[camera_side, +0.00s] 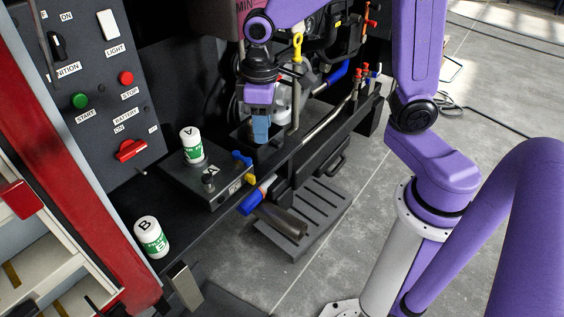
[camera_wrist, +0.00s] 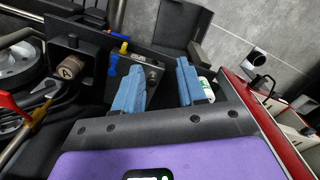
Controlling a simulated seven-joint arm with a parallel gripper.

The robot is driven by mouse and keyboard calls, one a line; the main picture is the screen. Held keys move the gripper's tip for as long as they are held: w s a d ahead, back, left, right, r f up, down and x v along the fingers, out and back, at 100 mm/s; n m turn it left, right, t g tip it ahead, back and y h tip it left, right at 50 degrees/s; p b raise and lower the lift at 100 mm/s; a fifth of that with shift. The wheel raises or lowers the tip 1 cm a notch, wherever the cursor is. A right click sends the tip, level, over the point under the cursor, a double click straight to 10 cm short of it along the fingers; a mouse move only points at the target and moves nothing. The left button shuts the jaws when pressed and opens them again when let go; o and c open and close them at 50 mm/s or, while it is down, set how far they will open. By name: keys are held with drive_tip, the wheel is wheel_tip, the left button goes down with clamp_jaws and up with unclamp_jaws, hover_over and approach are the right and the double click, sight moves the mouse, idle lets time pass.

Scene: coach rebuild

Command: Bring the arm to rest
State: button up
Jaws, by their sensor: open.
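My gripper (camera_side: 261,128) hangs from my purple arm in the side view, fingers pointing down, above the dark shelf near the hoses. In the wrist view its two blue fingers (camera_wrist: 159,88) stand apart with nothing held between them. A white and green canister marked A (camera_side: 192,146) stands upright on a grey block (camera_side: 212,187), left of my gripper. Another, marked B (camera_side: 151,238), stands on the shelf nearer the front left. In the wrist view, part of a white and green canister (camera_wrist: 207,90) shows behind the right finger; its letter is hidden.
A tan canister marked A (camera_wrist: 66,69) sits left of the fingers in the wrist view. A control panel (camera_side: 95,85) with buttons and a red frame (camera_side: 85,200) bound the left side. A slotted step (camera_side: 312,215) projects below the shelf.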

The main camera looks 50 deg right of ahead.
drive_tip(key=s+d+n, duration=0.2)
drive_tip(key=s+n, duration=0.1)
drive_tip(key=s, duration=0.6)
drive_tip(key=s+d+n, duration=0.2)
drive_tip(key=s+n, duration=0.1)
drive_tip(key=s, duration=0.7)
drive_tip(key=shift+s+d, duration=0.2)
drive_tip(key=shift+d, duration=0.05)
